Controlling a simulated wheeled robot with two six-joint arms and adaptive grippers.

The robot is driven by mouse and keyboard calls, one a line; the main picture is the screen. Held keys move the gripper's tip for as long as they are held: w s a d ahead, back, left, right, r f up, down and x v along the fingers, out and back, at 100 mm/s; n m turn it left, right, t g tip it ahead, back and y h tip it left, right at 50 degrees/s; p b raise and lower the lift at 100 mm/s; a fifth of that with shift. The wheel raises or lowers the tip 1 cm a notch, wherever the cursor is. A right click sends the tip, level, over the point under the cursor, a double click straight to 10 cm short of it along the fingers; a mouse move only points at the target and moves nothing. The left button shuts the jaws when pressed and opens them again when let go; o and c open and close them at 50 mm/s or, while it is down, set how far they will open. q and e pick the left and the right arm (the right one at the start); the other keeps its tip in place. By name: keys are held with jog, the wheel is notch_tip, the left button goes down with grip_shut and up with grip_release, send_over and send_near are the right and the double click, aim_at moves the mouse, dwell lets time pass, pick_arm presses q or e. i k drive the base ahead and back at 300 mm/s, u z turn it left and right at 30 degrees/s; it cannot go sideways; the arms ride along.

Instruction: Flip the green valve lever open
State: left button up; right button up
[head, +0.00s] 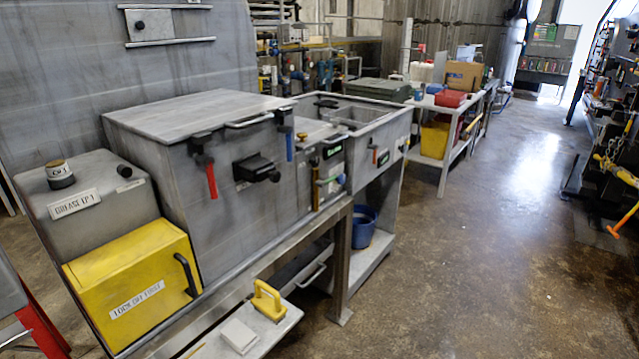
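Neither of my grippers is in view. A small dark fitting with a green part (332,152) sits on the front of the grey machine, right of the large grey box (225,215). It is too small to tell whether this is the green valve lever or how it is turned. A red handle (211,181) and a blue handle (289,147) hang down from black brackets at the large box's lid edge. A smaller red handle (374,155) is farther right, and a brass-coloured upright piece (315,185) is below and left of the green part.
A yellow box (130,270) with a black handle stands at the front left. A yellow handled tool (268,300) and a white block (239,335) lie on a low shelf. A blue bucket (363,226) stands under the machine.

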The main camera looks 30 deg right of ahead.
aim_at(321, 184)
jog(key=z, duration=2.1)
jog(key=i, duration=1.75)
jog(key=u, duration=2.8)
